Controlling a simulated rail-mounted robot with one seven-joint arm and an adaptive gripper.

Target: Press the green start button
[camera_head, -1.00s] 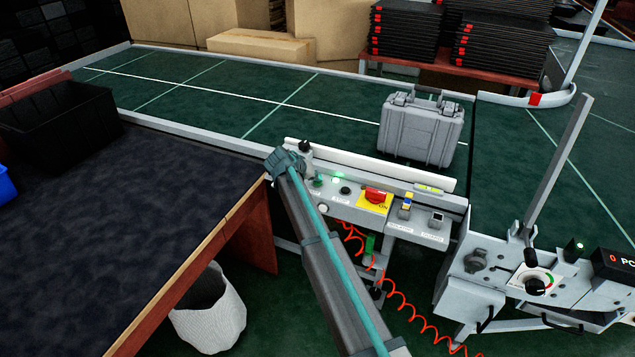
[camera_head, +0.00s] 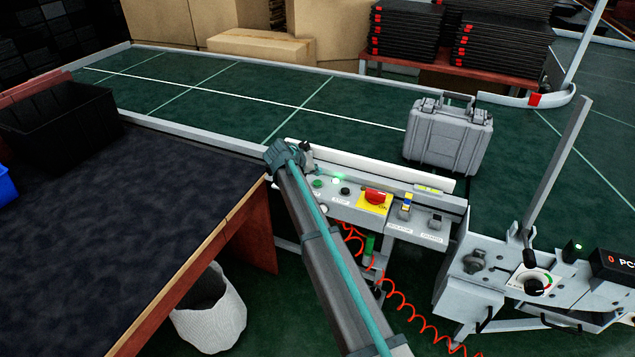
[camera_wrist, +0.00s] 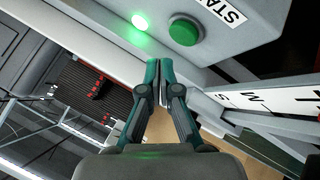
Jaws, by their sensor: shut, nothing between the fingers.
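The green start button (camera_wrist: 184,31) is a round cap on a grey panel at the top of the wrist view, beside a white label partly reading "STA". In the head view the green button (camera_head: 317,183) is at the left end of the control panel (camera_head: 372,211), just right of my arm's end. My gripper (camera_wrist: 160,64) is shut and empty. In the wrist view its teal fingertips appear just below and left of the button, with a visible gap. I cannot clearly make out the fingertips in the head view.
A lit green lamp (camera_wrist: 140,22) is left of the button. A red emergency stop (camera_head: 376,196) and switches sit farther along the panel. A grey case (camera_head: 447,138) stands on the green conveyor (camera_head: 230,90). A dark-topped table (camera_head: 130,210) is at left.

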